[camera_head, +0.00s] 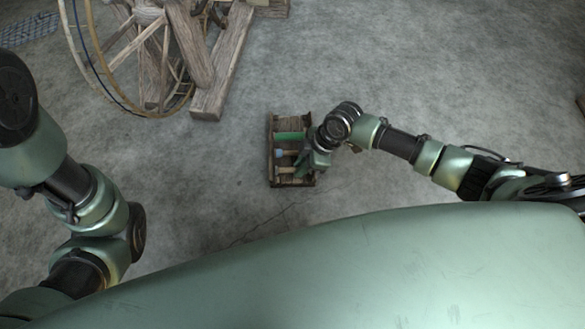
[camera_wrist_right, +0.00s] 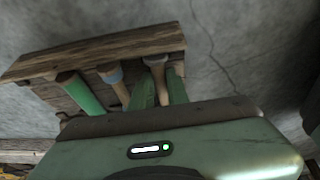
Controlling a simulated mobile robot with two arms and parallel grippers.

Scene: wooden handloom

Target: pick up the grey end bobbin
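A small wooden crate (camera_head: 271,177) stands on the floor with several bobbins lying across it. A green bobbin (camera_head: 290,135) is at its far end, a bobbin with a blue-grey band (camera_head: 280,153) is in the middle, and a pale beige-grey bobbin (camera_head: 285,170) is at the near end. My right gripper (camera_head: 302,166) is down at the crate's right side. In the right wrist view its two green fingers (camera_wrist_right: 161,92) are apart, on either side of the pale end bobbin (camera_wrist_right: 157,66), with gaps visible. The bobbin's lower part is hidden. My left gripper is out of view.
The crate's wall (camera_wrist_right: 95,52) is close to the fingertips in the right wrist view. A wooden spinning wheel (camera_head: 140,50) with heavy beams stands at the upper left. The grey floor around the crate is clear.

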